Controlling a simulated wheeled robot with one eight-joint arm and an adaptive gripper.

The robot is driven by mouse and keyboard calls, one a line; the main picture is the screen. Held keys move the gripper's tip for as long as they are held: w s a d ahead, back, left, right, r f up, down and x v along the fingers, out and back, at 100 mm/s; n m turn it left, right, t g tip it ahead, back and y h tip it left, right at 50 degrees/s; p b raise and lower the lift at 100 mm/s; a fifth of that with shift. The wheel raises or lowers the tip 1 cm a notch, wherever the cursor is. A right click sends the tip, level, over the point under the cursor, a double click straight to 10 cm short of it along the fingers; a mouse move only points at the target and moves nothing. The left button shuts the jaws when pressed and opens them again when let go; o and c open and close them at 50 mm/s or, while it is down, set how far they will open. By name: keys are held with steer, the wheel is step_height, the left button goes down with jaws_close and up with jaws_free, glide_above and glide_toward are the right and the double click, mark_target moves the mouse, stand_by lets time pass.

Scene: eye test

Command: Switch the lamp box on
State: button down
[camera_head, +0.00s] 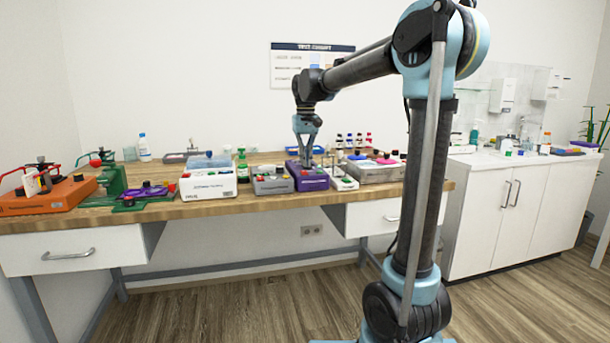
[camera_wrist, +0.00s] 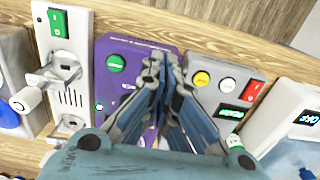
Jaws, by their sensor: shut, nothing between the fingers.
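Several control boxes stand in a row on the bench; no readable label tells me which is the lamp box. My gripper (camera_head: 306,162) points down over the purple box (camera_head: 312,182), its fingers shut and empty.
A narrow white box (camera_wrist: 68,95) with a green rocker switch and a lever stands close beside the purple box. A larger white box (camera_head: 207,187), an orange device (camera_head: 45,196) and a green device (camera_head: 113,180) stand further left. Small bottles (camera_head: 352,141) stand behind.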

mark_target(306, 176)
steer(key=shift+r, duration=2)
steer(key=s+d+f, duration=0.5)
steer(key=s+d, duration=0.4)
steer(key=s+d+f+m+t, duration=0.1)
steer(key=s+d+f, duration=0.5)
steer(key=s+f, duration=0.5)
steer(key=s+d+f+m+t, duration=0.1)
steer(key=s+d+f, duration=0.5)
steer(key=s+f, duration=0.6)
steer(key=shift+d+f+m, duration=0.2)
steer(key=shift+d+m, duration=0.2)
steer(key=shift+m, duration=0.1)
steer(key=shift+w, duration=0.15)
steer(key=shift+w+f, duration=0.2)
steer(key=shift+w, duration=0.15)
